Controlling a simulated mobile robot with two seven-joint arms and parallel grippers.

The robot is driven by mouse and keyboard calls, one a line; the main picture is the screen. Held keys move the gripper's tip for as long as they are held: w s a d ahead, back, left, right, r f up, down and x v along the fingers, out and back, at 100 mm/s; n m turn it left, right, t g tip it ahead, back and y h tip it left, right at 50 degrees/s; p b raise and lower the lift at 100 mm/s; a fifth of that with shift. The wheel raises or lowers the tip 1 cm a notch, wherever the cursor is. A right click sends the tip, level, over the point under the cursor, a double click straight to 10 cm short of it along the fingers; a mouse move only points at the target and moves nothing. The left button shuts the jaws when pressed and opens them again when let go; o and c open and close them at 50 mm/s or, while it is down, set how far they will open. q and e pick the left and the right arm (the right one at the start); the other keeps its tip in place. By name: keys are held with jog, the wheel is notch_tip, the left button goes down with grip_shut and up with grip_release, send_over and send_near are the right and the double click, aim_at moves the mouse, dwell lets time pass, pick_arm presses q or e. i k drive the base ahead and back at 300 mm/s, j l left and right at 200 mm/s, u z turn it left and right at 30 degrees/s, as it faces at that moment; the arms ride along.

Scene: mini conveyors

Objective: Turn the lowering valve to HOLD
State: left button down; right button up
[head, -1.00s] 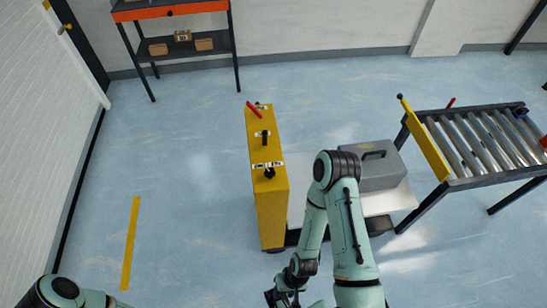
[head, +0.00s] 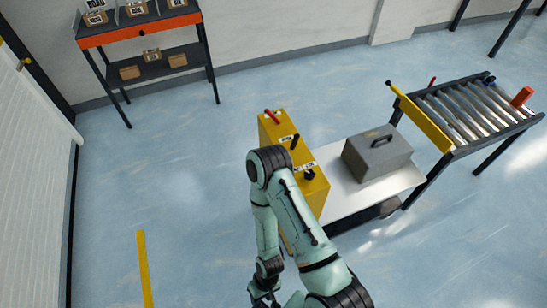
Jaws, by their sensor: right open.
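A yellow control column (head: 316,194) stands at the end of a low cart. On its top are a red lever (head: 272,117) at the far end, an upright black handle (head: 295,142) in the middle and a black knob (head: 309,175) at the near end. White labels lie beside them, too small to read, so I cannot tell which control is set to HOLD. My right arm crosses in front of the column and hides part of its near side. My right gripper (head: 263,299) is open, low at the bottom edge, partly cut off and apart from the controls. My left gripper is out of view.
A grey case (head: 377,153) sits on the cart's white platform (head: 344,202). A roller conveyor (head: 470,112) with a yellow end bar stands at right. A shelf (head: 140,33) with boxes stands at back left. The floor left of the column is clear.

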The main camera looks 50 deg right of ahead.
aim_at(309, 174)
jog(key=i+z, duration=0.3)
jog(key=i+j+z, duration=0.3)
jog(key=i, duration=0.15)
jog(key=i+j+z, duration=0.3)
jog(key=i+z, duration=0.25)
jog(key=z, duration=0.2)
jog(key=i+z, duration=0.25)
jog(key=z, duration=0.15)
jog(key=i+j+z, duration=0.2)
jog(key=z, duration=0.25)
jog(key=i+j+z, duration=0.2)
jog(key=z, duration=0.25)
jog(key=i+j+z, duration=0.15)
jog(key=j+z, duration=0.15)
jog(key=z, duration=0.15)
jog(key=i+j+z, duration=0.1)
jog(key=j+z, duration=0.3)
jog(key=i+j+z, duration=0.1)
jog(key=j+z, duration=0.75)
jog(key=k+j+z, duration=0.1)
jog(key=k, duration=0.5)
